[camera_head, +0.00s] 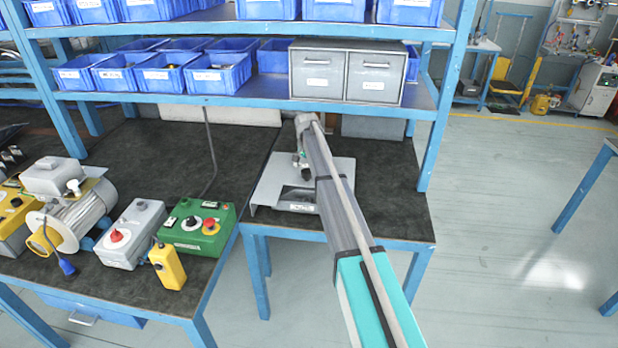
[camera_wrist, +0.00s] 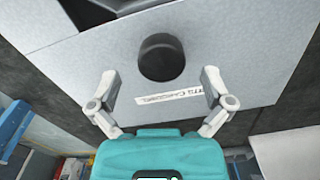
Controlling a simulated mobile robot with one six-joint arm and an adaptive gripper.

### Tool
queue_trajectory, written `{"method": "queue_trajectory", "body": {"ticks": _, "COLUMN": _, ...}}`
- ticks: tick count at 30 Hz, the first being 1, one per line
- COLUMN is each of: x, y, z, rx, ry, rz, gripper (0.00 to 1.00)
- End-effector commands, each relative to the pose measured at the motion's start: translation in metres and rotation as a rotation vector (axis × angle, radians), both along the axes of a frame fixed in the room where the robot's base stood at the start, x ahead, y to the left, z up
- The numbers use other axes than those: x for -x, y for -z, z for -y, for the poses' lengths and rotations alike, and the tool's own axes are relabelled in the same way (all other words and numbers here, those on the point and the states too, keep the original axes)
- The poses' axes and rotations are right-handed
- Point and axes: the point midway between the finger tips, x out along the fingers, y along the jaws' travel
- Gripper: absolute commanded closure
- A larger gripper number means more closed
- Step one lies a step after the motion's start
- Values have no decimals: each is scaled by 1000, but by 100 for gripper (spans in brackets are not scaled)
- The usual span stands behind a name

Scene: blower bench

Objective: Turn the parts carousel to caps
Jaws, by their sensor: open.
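The parts carousel's grey metal housing (camera_head: 330,170) stands on the right bench, with a label on its front. In the wrist view its grey plate (camera_wrist: 262,50) bears a round black knob (camera_wrist: 161,58) and a white label (camera_wrist: 170,97) that seems to read "parts carousel", upside down. My gripper (camera_wrist: 159,72) is open, its two fingers apart on either side of the knob, with clear gaps and no visible contact. No caps mark or pointer can be made out. In the head view my arm hides the knob and most of the gripper.
A shelf with blue bins (camera_head: 215,75) and a grey drawer cabinet (camera_head: 347,72) hangs above the bench.

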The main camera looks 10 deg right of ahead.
Motion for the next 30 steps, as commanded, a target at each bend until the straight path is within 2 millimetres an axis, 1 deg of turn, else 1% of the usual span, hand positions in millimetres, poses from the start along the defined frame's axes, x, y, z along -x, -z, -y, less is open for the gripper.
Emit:
{"method": "queue_trajectory", "body": {"ticks": 1, "x": 0, "y": 8, "z": 0, "rx": 0, "ry": 0, "rz": 0, "gripper": 0}}
{"method": "queue_trajectory", "body": {"ticks": 9, "x": 0, "y": 23, "z": 0, "rx": 0, "ry": 0, "rz": 0, "gripper": 0}}
{"method": "queue_trajectory", "body": {"ticks": 14, "x": 0, "y": 26, "z": 0, "rx": 0, "ry": 0, "rz": 0, "gripper": 0}}
{"method": "queue_trajectory", "body": {"ticks": 24, "x": 0, "y": 26, "z": -1, "rx": 0, "ry": -1, "rz": 0, "gripper": 0}}
{"method": "queue_trajectory", "body": {"ticks": 25, "x": 0, "y": 26, "z": -1, "rx": 0, "ry": -1, "rz": 0, "gripper": 2}}
{"method": "queue_trajectory", "body": {"ticks": 29, "x": 0, "y": 26, "z": -1, "rx": 0, "ry": -1, "rz": 0, "gripper": 26}}
{"method": "queue_trajectory", "body": {"ticks": 30, "x": 0, "y": 26, "z": -1, "rx": 0, "ry": -1, "rz": 0, "gripper": 33}}
